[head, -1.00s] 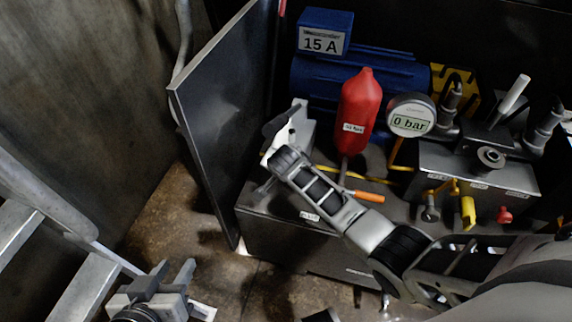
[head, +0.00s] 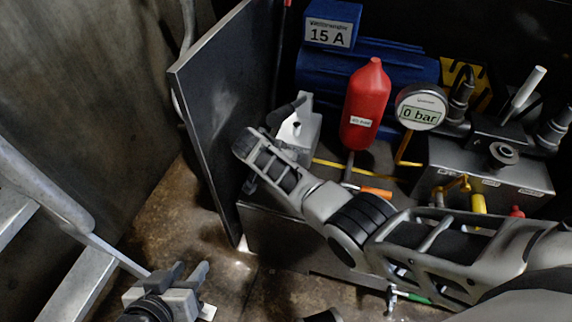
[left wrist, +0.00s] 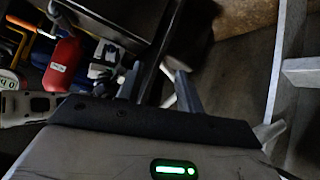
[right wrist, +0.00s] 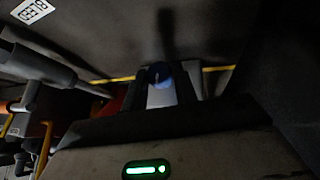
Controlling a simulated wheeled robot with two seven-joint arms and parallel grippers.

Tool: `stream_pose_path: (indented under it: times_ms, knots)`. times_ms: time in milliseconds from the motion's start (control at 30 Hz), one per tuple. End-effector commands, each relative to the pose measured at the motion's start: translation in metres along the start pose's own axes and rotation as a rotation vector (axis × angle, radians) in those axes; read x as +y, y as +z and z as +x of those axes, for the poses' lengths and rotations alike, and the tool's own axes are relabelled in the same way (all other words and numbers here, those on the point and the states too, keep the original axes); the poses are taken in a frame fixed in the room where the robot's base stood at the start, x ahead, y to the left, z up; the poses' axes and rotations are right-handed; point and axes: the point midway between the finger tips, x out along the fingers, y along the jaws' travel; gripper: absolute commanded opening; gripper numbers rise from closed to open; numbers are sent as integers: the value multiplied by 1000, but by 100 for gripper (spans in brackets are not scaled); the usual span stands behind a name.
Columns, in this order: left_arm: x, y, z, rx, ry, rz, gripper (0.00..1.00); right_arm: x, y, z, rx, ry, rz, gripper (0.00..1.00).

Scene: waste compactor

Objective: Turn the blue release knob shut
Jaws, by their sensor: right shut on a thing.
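The blue release knob (right wrist: 161,72) shows in the right wrist view, in front of a pale metal part and between the fingertips of my right gripper (right wrist: 166,80). Those fingers are shut on it, in dim light. In the head view the knob cannot be made out, and my right forearm reaches in from the right to the left of the red bottle (head: 366,105). My left gripper (head: 189,272) is open and empty, low at the left in the head view, well away from the knob. Its parted fingers also show in the left wrist view (left wrist: 160,88).
A gauge (head: 421,107) reads 0 bar, beside a valve block (head: 485,170) with a yellow handle (head: 478,203). A blue motor (head: 400,75) stands behind. An open dark panel (head: 230,100) stands left of the unit. A metal ladder-like frame (head: 75,285) is at far left.

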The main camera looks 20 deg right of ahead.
Motion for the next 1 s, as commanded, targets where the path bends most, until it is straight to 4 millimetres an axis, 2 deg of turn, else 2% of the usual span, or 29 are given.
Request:
stream_pose_path:
  times_ms: [233,267,300,667,867,1000]
  knots:
    - [0,0,0,1,0,1,36,2,-1,1,2,4,-1,6]
    - [0,-1,0,1,0,1,36,2,-1,1,2,4,-1,31]
    - [0,-1,0,2,0,1,36,2,-1,1,2,4,-1,37]
    - [0,-6,-3,12,-2,3,36,0,-1,-6,1,0,0,37]
    - [0,-32,-21,62,-22,15,36,1,-2,-40,0,-2,1,37]
    - [0,-45,-46,105,-49,4,36,0,-2,-76,0,-3,0,37]
